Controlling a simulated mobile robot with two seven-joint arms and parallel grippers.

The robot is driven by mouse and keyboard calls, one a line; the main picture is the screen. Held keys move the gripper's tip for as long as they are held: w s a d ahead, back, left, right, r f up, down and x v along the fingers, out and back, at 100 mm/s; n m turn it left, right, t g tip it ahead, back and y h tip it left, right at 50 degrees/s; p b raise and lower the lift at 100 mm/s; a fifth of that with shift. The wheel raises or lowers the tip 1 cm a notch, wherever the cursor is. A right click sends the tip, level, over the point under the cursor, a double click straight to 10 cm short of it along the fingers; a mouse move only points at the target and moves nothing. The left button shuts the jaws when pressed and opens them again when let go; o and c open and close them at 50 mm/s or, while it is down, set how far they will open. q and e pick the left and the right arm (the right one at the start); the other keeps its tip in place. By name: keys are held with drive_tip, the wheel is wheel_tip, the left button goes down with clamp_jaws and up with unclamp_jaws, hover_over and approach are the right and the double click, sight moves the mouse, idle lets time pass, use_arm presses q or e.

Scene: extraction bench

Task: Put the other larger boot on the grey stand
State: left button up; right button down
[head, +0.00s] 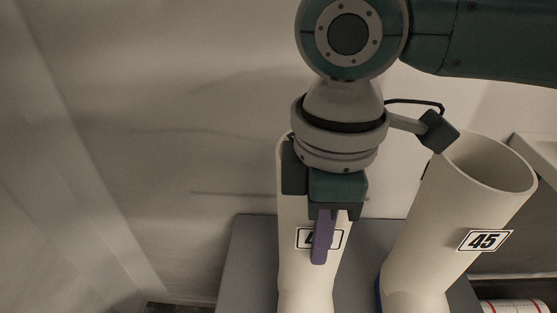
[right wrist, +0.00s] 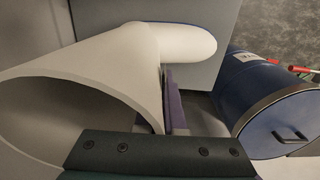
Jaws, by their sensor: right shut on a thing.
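A tall white boot (head: 290,275) stands upright at the middle of the head view, its label partly hidden. My right gripper (head: 321,245), with purple fingers, is shut on this boot's shaft, and one finger crosses the label. In the right wrist view the held boot (right wrist: 85,70) shows its open top and toe, with the fingers (right wrist: 175,115) against the shaft. A second white boot (head: 440,225), labelled 45, stands to the right, slightly tilted in the picture. The grey stand (head: 247,265) lies below both; whether the held boot touches it is hidden. My left gripper is out of view.
A blue drum-like container (right wrist: 265,95) with a handle is close beside the gripper in the right wrist view. A red-and-white object (head: 515,306) is at the lower right of the head view. A pale wall (head: 150,120) fills the left, with free room before it.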

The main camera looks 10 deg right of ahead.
drive_tip(key=shift+w, duration=0.1)
drive_tip(key=c, duration=1.5)
unclamp_jaws()
drive_tip(key=o, duration=0.5)
wheel_tip(320, 180, up, 12)
drive_tip(key=p, duration=0.2)
drive_tip(key=shift+r+p, duration=0.1)
drive_tip(key=shift+p, duration=0.3)
